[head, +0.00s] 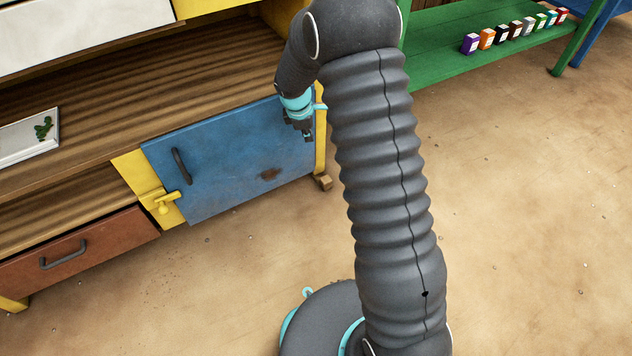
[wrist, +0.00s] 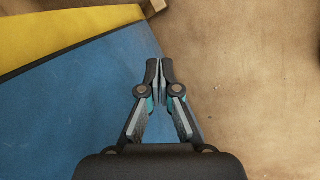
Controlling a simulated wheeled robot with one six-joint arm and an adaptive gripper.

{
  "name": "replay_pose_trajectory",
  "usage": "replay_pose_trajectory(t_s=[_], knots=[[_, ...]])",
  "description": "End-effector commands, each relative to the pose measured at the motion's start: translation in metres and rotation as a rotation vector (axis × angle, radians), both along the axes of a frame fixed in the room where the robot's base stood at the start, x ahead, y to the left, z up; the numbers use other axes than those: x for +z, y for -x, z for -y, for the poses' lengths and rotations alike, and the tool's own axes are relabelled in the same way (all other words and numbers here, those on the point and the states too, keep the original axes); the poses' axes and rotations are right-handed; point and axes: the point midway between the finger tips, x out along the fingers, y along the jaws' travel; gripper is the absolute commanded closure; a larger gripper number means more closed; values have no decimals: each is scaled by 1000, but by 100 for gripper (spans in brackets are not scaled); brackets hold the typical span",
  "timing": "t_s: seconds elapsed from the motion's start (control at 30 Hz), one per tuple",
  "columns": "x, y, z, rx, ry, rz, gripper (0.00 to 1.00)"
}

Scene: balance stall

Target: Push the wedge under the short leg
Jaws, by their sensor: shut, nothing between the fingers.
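A small wooden wedge (head: 323,182) lies on the floor at the foot of the yellow leg (head: 320,140) at the stall's right front corner. I cannot tell whether it is under the leg or only beside it. My gripper (head: 308,138) points down in front of the blue door's right end, well above the floor and the wedge. In the wrist view my gripper (wrist: 160,62) is shut and empty. There, a wooden piece that looks like the wedge (wrist: 156,6) shows at the top edge, partly cut off, beyond the fingertips.
The blue door (head: 225,160) has a dark handle and a yellow latch (head: 163,202). A brown drawer (head: 75,250) is at lower left. A green shelf (head: 450,62) with several small boxes stands at the back right. The sandy floor to the right is clear.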

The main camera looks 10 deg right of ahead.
Motion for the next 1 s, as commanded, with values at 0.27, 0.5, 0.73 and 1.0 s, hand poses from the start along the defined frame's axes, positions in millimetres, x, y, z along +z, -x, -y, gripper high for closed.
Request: replay_pose_trajectory(t_s=[0.27,0.5,0.73,1.0], knots=[[-120,-24,-15,281,68,-116,100],[-185,-26,-23,437,96,-175,100],[-210,-26,-24,491,104,-194,100],[-242,-27,-17,491,105,-196,100]])
